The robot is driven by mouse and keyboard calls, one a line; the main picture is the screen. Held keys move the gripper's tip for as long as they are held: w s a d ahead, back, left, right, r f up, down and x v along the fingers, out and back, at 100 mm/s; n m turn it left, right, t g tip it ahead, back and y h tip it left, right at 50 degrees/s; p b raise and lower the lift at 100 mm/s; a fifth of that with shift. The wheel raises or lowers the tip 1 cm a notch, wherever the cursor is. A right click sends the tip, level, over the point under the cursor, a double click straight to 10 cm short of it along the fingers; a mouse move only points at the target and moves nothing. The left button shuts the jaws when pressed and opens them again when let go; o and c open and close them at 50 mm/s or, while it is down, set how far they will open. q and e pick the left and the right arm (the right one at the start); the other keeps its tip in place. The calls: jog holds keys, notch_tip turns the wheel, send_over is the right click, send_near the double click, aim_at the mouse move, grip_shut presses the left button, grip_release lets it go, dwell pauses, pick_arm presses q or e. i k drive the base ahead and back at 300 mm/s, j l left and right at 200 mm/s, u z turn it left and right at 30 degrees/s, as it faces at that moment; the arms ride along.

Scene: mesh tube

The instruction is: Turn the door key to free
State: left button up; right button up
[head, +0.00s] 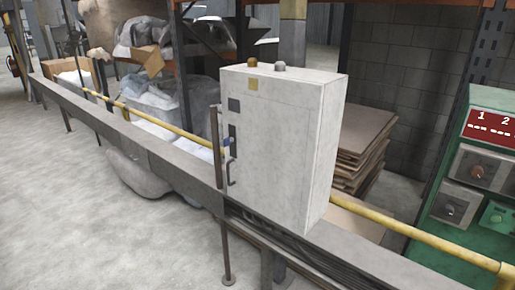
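A white box-shaped cabinet (285,150) stands upright on a grey rail in the middle of the head view. Its front left edge carries a dark handle (231,172). Above the handle is a small bluish fitting (226,142) on a dark strip; it may be the door key, but it is too small to tell its shape or turn. The cabinet door looks closed. Neither of my grippers shows in the head view.
A green panel (465,225) with a red display and grey knob boxes stands at the right. A grey rail (120,130) and a yellow pipe (400,228) run across. Stacked brown boards (362,145) lie behind the cabinet. The floor at front left is clear.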

aim_at(226, 141)
jog(key=i+j+z, duration=0.1)
jog(key=i+j, duration=0.25)
jog(key=j, duration=0.25)
jog(key=i+j+z, duration=0.15)
jog(key=j, duration=0.15)
jog(key=i+j+z, duration=0.1)
jog(key=j, duration=0.2)
jog(key=i, duration=0.05)
